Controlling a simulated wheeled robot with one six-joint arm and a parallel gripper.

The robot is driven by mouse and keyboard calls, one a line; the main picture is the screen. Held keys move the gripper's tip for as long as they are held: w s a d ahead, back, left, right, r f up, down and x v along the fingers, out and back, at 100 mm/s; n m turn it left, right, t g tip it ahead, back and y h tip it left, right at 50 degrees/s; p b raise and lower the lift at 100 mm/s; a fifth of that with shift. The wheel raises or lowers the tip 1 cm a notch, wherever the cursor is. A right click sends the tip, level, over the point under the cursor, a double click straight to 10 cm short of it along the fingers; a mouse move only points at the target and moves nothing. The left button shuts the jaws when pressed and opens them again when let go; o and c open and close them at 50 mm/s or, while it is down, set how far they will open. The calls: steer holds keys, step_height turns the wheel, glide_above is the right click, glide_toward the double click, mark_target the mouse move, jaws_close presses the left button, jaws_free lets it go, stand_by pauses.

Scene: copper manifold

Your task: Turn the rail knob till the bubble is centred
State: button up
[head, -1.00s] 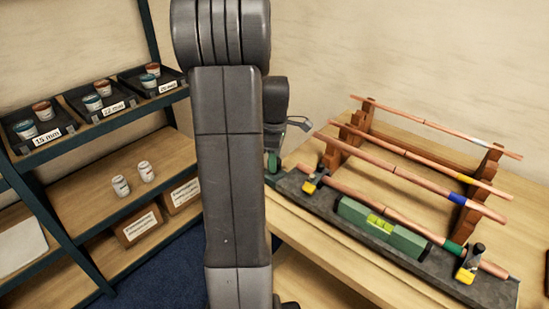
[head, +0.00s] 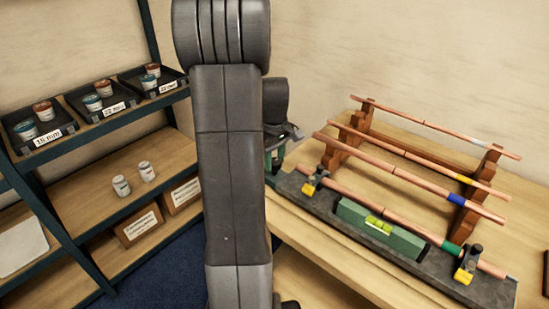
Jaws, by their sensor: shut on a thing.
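A green spirit level (head: 352,214) lies on the dark rail (head: 322,207) along the bench's front edge. Its yellow-green vial (head: 378,225) faces up; the bubble is too small for me to place against the marks. My gripper (head: 283,140) is at the rail's far left end, partly hidden behind my arm. It is shut on the rail knob there; the knob is mostly hidden, with only some green (head: 276,157) showing. A copper pipe (head: 399,219) runs along the rail behind the level, held by yellow-and-black clamps (head: 314,182) (head: 468,264).
Several copper pipes (head: 420,155) rest on a wooden rack (head: 331,157) behind the rail. A shelf (head: 98,185) with labelled trays and small jars stands at the left. My arm blocks the middle of the view.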

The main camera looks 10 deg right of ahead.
mark_target(275, 161)
steer(key=m, duration=0.5)
stand_by(0.6)
steer(key=o, duration=1)
step_height(275, 161, up, 14)
steer(key=shift+f, duration=0.1)
